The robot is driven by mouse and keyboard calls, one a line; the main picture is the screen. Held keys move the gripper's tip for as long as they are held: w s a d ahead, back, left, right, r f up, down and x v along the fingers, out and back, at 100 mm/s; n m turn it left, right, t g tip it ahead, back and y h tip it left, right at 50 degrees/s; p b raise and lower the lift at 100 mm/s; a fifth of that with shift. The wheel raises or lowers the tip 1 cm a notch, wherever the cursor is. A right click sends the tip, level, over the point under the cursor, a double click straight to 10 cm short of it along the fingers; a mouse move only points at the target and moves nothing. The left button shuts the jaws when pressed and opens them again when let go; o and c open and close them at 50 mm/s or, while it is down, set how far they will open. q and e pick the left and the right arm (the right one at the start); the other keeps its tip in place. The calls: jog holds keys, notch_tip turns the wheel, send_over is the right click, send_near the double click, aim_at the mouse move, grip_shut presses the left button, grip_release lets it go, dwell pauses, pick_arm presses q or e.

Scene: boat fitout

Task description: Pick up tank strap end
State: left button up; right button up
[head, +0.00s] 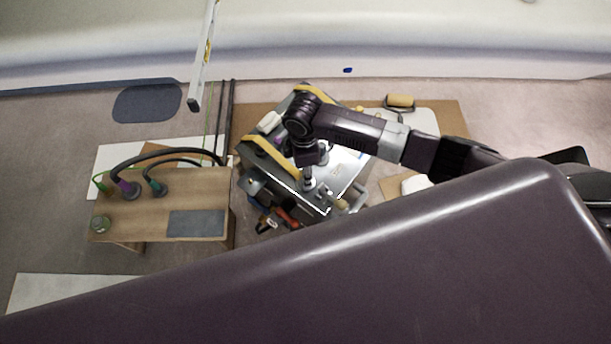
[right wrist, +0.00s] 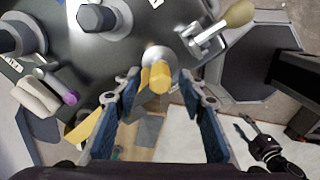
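A metal tank (head: 345,165) stands right of a wooden bench, with yellow straps (head: 272,156) across it. My right gripper (head: 309,182) points down over the tank's near side. In the right wrist view my right gripper (right wrist: 165,112) is open, its two blue-padded fingers well apart. A short yellow end piece (right wrist: 160,82) stands beyond and between the fingertips, against a grey round fitting; I see no finger touching it. Another yellow strip (right wrist: 84,128) shows left of the left finger, partly hidden. A dark jawed shape (right wrist: 252,132) at lower right may be my left gripper; its opening is unclear.
The wooden bench (head: 180,190) carries black hoses and a grey mat. A wooden-handled lever (right wrist: 222,28) and a dark round fitting (right wrist: 103,17) stick up close to the right gripper. Red and blue tools (head: 286,215) lie at the tank's near side.

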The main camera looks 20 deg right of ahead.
jog(key=shift+f, duration=0.5)
grip_shut()
notch_tip(320, 180, up, 20)
dwell(0.6)
